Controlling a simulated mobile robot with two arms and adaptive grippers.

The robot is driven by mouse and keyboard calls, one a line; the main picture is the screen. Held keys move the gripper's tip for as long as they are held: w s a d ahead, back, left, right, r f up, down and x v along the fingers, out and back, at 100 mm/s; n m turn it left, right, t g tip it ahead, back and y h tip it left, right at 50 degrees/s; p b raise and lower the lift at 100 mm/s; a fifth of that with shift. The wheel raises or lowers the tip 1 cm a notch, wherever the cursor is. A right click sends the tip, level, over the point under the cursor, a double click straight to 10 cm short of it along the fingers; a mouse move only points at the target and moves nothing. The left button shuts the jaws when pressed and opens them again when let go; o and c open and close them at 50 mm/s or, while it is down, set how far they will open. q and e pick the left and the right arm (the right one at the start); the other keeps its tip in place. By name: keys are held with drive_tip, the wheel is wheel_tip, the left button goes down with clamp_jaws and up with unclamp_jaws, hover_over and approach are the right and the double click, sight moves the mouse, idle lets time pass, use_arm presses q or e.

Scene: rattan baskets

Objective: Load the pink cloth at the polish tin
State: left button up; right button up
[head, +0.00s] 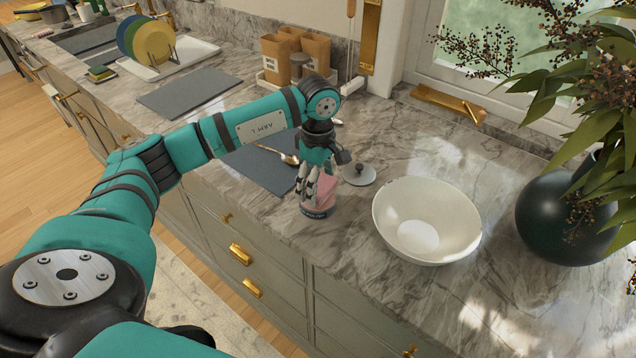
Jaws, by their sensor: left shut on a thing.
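My left gripper (312,186) points down over the counter and is shut on the pink cloth (325,188). The cloth shows between and beside the fingers. Directly below is the small round polish tin (314,211), with a dark edge, standing on the marble. The cloth is at or just above the tin; I cannot tell whether it touches the inside, as the fingers hide the tin's top. A grey round lid with a knob (359,175) lies to the right of the gripper. My right gripper is not in view.
A white bowl (425,222) stands close on the right, with a dark vase (560,220) beyond. Paper bags (300,52) and a plate rack (172,62) stand farther back. Counter in front of the bowl is clear.

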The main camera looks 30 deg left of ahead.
use_arm(q)
drive_tip(key=shift+r+p, duration=1.15)
drive_tip(key=shift+r, duration=1.3)
